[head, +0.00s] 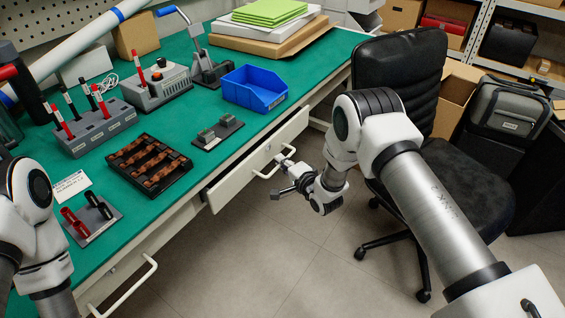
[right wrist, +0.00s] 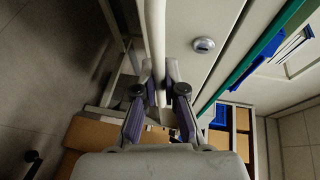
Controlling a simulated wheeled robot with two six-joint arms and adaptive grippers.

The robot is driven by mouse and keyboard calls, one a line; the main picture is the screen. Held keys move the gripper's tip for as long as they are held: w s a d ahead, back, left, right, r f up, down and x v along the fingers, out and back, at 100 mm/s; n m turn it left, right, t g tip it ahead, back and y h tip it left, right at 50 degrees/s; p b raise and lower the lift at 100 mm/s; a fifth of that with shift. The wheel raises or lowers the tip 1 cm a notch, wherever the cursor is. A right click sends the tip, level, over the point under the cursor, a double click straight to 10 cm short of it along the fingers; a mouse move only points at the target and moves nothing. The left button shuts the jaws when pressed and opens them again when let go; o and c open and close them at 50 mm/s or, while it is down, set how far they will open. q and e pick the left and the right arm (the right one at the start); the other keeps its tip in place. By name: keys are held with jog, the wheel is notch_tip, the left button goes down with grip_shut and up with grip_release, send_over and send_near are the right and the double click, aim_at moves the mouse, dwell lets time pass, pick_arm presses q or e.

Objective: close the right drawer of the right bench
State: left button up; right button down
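The drawer's lock (right wrist: 203,45) is beside the handle. My left arm shows at the left edge; its gripper is out of view.
Another drawer handle (head: 128,290) is at the lower left of the bench. A black office chair (head: 440,170) stands to the right, behind my right arm. The benchtop holds a blue bin (head: 254,88), a black tray (head: 150,165) and tool racks. Bare floor (head: 270,255) lies before the drawer.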

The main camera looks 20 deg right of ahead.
aim_at(269, 156)
jog(key=shift+w+a+f, duration=0.1)
jog(key=shift+w+a, duration=0.05)
jog(key=shift+w, duration=0.05)
jog(key=w+a+b, duration=0.2)
jog(key=w, duration=0.1)
jog(key=shift+a, duration=0.2)
jog(key=shift+r, duration=0.2)
jog(key=c, duration=1.2)
grip_release()
jog(key=shift+w+a+f, duration=0.1)
jog(key=shift+w, duration=0.05)
jog(key=shift+c, duration=0.2)
jog(key=v, duration=1.2)
jog(key=shift+f, duration=0.1)
